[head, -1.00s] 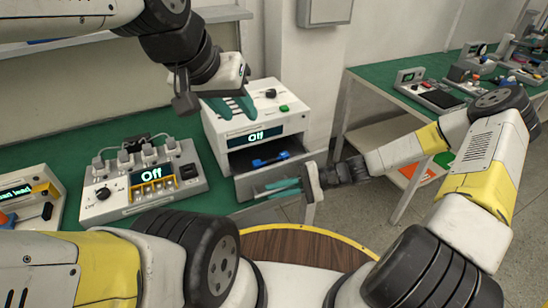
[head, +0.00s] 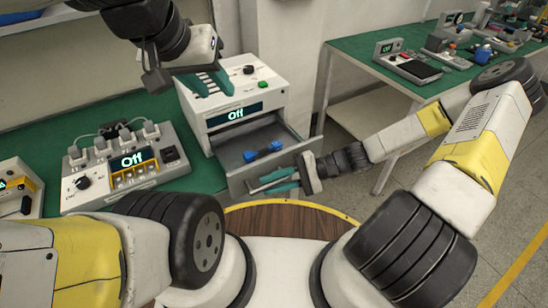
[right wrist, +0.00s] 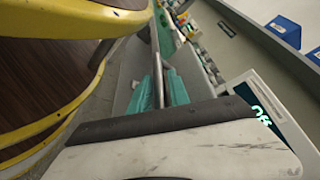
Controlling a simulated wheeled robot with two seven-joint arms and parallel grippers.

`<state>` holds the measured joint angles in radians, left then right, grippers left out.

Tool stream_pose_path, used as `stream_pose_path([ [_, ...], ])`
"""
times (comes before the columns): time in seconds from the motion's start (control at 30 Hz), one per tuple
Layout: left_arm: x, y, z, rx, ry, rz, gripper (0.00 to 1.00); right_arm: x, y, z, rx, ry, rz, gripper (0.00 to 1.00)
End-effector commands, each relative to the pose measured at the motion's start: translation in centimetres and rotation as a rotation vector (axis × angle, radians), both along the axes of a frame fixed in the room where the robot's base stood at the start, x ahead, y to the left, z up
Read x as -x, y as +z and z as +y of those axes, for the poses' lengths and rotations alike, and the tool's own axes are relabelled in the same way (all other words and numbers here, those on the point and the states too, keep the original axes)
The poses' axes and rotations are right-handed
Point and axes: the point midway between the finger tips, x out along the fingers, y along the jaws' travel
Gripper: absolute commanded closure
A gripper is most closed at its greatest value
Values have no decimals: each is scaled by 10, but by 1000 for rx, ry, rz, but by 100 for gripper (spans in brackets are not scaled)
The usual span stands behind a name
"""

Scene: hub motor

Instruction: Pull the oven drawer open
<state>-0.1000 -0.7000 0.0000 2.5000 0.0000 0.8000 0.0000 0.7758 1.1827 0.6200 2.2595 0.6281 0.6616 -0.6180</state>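The oven (head: 232,103) is a white box with an "Off" display, standing on the green bench. The right wrist view shows the grey handle bar (right wrist: 159,72) between the fingers (right wrist: 160,90). My left gripper (head: 207,84) is open and empty over the oven's top; I cannot tell whether it touches.
A grey charging station (head: 125,165) with several plugs and an "Off" display stands left of the oven. A second green bench (head: 355,48) with devices is at the right. A round wooden-topped surface (head: 285,220) with a yellow rim is in front of the drawer.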

Motion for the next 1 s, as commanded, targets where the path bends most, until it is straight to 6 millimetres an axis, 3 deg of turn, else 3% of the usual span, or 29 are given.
stream_pose_path([
  [0.4,0,0,0,0,0,0,64,-1,1,-3,0,0,0,66],
  [0.8,0,0,0,0,0,0,64,-17,13,-61,3,-3,-1,66],
  [1.0,0,0,0,0,0,0,64,-19,16,-74,0,1,1,66],
])
